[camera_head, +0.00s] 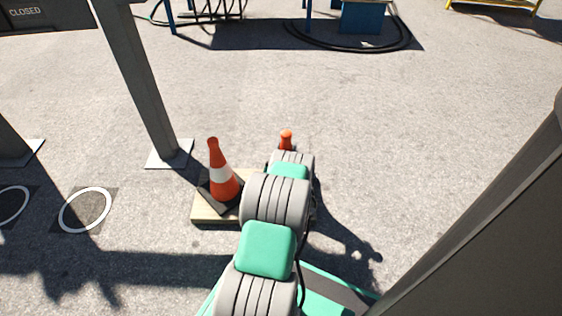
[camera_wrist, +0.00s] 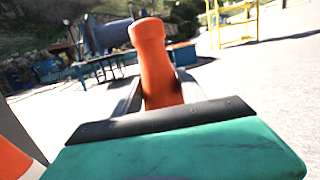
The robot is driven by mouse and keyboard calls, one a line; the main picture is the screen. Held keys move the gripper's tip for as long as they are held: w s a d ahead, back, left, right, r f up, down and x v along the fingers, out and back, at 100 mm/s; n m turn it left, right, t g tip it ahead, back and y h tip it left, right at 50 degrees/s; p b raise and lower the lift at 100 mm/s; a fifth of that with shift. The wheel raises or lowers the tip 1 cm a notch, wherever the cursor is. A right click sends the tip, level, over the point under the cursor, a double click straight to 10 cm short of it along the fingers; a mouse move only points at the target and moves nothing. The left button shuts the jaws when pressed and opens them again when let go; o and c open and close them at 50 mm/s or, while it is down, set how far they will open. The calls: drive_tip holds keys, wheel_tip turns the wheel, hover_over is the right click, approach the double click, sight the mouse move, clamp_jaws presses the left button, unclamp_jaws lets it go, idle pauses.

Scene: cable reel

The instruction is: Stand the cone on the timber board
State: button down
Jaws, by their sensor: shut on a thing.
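An orange cone (camera_wrist: 152,55) points up between the fingers of my gripper (camera_wrist: 158,92) in the wrist view; my gripper is shut on it. Only its orange top (camera_head: 286,138) shows in the head view, just beyond my arm; its base is hidden. The timber board (camera_head: 207,213) lies on the ground left of my arm, its right part hidden behind the arm. A second orange cone (camera_head: 222,178) with a white band and a dark base stands at the board's left part. Part of an orange cone (camera_wrist: 12,161) also shows at the wrist view's lower left.
A grey post (camera_head: 140,80) rises from a foot plate just behind and left of the board. White rings (camera_head: 85,210) mark the ground at left. Blue stands and a coiled cable (camera_head: 400,40) are far back. Open paving lies to the right.

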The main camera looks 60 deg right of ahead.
wheel_tip(320, 180, down, 3)
drive_tip(key=shift+r+b, duration=0.1)
drive_tip(key=shift+b, duration=0.45)
drive_tip(key=c, duration=0.7)
unclamp_jaws()
drive_tip(key=shift+w, duration=0.1)
drive_tip(key=shift+o, duration=0.2)
